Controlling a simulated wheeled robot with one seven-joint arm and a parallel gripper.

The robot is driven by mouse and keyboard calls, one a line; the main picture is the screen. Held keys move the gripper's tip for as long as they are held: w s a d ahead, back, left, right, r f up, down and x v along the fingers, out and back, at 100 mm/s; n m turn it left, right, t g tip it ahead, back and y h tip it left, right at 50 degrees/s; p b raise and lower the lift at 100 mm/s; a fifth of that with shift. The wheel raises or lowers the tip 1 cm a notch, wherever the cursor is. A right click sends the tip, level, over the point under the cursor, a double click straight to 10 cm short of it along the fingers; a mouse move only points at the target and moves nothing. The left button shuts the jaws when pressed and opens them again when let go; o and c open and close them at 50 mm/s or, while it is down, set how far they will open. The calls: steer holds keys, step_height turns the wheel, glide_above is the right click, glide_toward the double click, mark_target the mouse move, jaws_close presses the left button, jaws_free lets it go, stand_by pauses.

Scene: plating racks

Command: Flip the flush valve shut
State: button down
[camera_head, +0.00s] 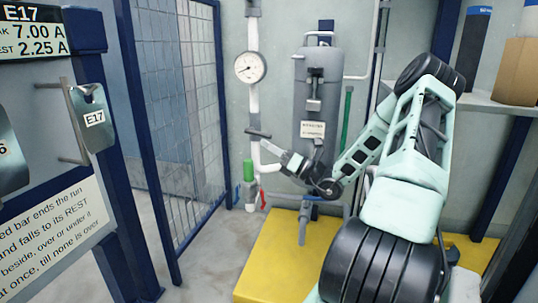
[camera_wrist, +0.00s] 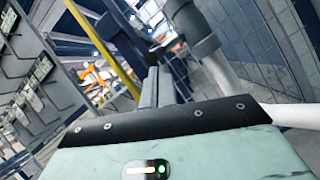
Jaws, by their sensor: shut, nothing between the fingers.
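A white vertical pipe (camera_head: 254,105) runs down below a round gauge (camera_head: 250,67) in the head view. A dark grey bar-like handle (camera_head: 258,133) crosses it; I take this for the flush valve's lever, but no label shows. It looks roughly level, tilted slightly down to the right. My gripper (camera_head: 264,149) is shut and empty, just below and right of the handle. In the wrist view my gripper (camera_wrist: 156,85) points its closed fingers towards a grey fitting (camera_wrist: 188,22) on the white pipe (camera_wrist: 222,72). Whether the fingers touch the handle cannot be told.
A green cylinder (camera_head: 248,170) and a small red lever (camera_head: 262,200) sit lower on the pipework. A grey tank (camera_head: 317,85) stands right of the pipe. A mesh panel (camera_head: 178,110) is left, a yellow platform (camera_head: 270,262) below. Bare floor (camera_head: 200,262) lies between them.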

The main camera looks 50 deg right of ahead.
steer(key=r+p, duration=0.1)
steer(key=p, duration=0.3)
steer(key=shift+d+r, duration=0.2)
steer(key=p, duration=0.3)
steer(key=shift+r+g, duration=0.2)
steer(key=shift+g, duration=0.1)
steer(key=p, duration=0.3)
steer(key=shift+s+r+g+p, duration=0.1)
steer(key=shift+r+g+p, duration=0.15)
steer(key=shift+g+p, duration=0.1)
steer(key=shift+d+p, duration=0.1)
steer(key=shift+p, duration=0.9)
steer(key=shift+f+g, duration=0.1)
steer(key=shift+g, duration=0.15)
steer(key=shift+f, duration=0.3)
steer(key=s+d+f+p, duration=0.1)
steer(key=s+f, duration=0.5)
steer(key=s, duration=0.4)
steer(key=shift+f, duration=0.2)
